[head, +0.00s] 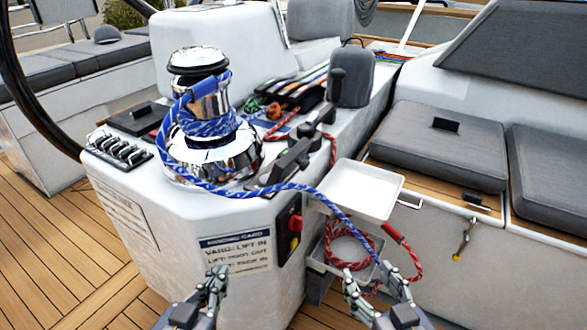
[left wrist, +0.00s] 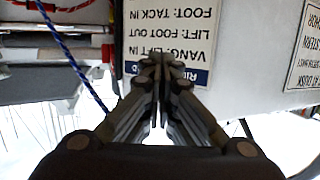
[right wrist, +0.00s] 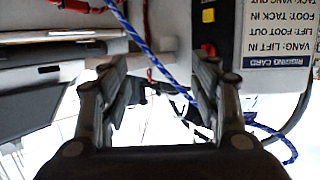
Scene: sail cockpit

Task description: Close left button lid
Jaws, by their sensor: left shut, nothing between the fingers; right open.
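No part is clearly recognisable as the left button lid. A dark flat panel (head: 135,119) with a small raised piece lies on the white console (head: 130,200), left of the chrome winch (head: 205,150). I cannot tell whether it carries the button. My left gripper (head: 218,270) is shut and empty, low in front of the console near the rigging card (head: 235,250), apart from the panel.
A blue rope (head: 285,187) runs from the winch down past my right gripper. A white tray (head: 358,190) sticks out above a lower tray with coiled red rope (head: 347,245). Grey cushions (head: 440,140) lie right.

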